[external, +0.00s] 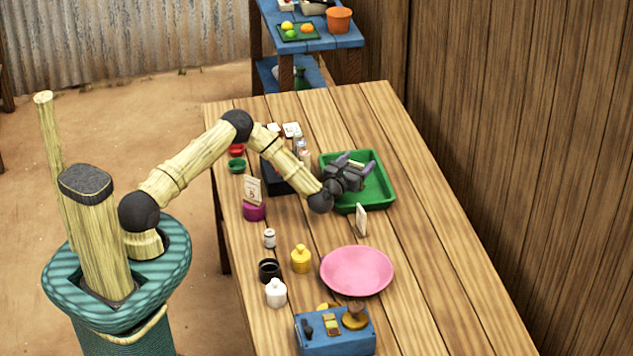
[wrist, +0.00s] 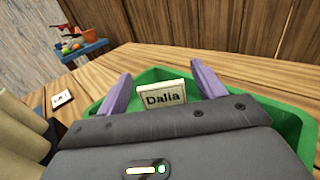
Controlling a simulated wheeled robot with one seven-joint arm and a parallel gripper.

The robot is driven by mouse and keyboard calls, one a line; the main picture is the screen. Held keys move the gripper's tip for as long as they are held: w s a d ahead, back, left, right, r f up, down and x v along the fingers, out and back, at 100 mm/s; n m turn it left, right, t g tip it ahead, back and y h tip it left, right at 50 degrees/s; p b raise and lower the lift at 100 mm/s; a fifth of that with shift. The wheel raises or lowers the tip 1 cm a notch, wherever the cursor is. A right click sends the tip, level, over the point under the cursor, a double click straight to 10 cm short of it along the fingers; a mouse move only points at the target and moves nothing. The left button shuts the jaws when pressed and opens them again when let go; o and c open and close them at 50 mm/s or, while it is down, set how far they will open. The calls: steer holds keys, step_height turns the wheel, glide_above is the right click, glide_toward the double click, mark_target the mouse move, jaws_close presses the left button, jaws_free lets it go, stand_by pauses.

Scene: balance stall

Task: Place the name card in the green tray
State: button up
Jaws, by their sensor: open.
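The name card (wrist: 162,96), pale with a beige edge and the word "Dalia", shows in the wrist view between my two purple fingertips. Green tray surface is around it; I cannot tell whether it touches the tray floor.
A white upright card (external: 361,220) stands just outside the tray's near edge. A pink plate (external: 357,271), yellow bottle (external: 301,260) and blue box (external: 335,333) are nearer. A dark box (external: 278,176) and small bottles (external: 301,148) stand left of the tray. The table's right side is clear.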

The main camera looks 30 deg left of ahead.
steer(key=s+b, duration=0.1)
steer(key=s, duration=0.9)
steer(key=shift+s, duration=0.2)
